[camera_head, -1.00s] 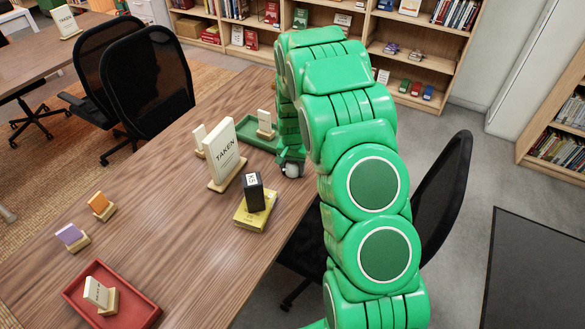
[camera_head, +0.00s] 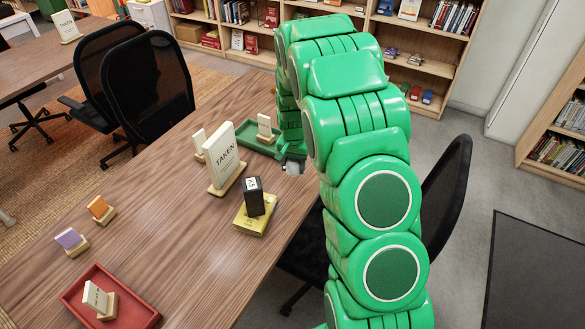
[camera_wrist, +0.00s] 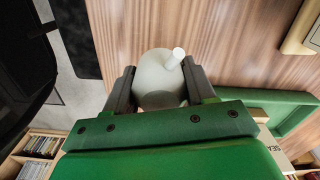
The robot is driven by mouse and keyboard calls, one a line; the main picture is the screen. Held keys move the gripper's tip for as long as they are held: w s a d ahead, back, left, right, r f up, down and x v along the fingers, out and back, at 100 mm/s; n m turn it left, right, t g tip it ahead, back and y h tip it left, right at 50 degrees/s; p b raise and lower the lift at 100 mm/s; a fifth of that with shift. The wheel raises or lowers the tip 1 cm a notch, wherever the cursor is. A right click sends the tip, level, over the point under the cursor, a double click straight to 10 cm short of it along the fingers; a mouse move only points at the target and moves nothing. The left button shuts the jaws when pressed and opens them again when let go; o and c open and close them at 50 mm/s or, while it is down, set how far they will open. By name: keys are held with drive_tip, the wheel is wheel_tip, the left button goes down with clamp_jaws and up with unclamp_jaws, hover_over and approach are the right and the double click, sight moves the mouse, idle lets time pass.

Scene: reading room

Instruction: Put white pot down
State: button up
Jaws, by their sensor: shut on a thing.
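The white pot (camera_wrist: 154,72) is a small, rounded, pale vessel with a short spout or knob pointing up in the wrist view. My gripper (camera_wrist: 160,88) is shut on it, with one dark finger on each side. In the head view my gripper (camera_head: 291,164) is over the right edge region of the wooden table (camera_head: 180,240), beside the green tray (camera_head: 233,133). My arm and gripper hide most of the pot there. I cannot tell whether the pot touches the table.
A red tray (camera_head: 135,310) is at the front left. Bare tabletop lies between. A black chair (camera_head: 447,190) stands right of the table.

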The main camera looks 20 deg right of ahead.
drive_tip(key=s+a+r, duration=0.1)
drive_tip(key=s+r, duration=0.7)
drive_tip(key=s, duration=0.4)
drive_tip(key=shift+s, duration=0.15)
drive_tip(key=shift+r, duration=0.1)
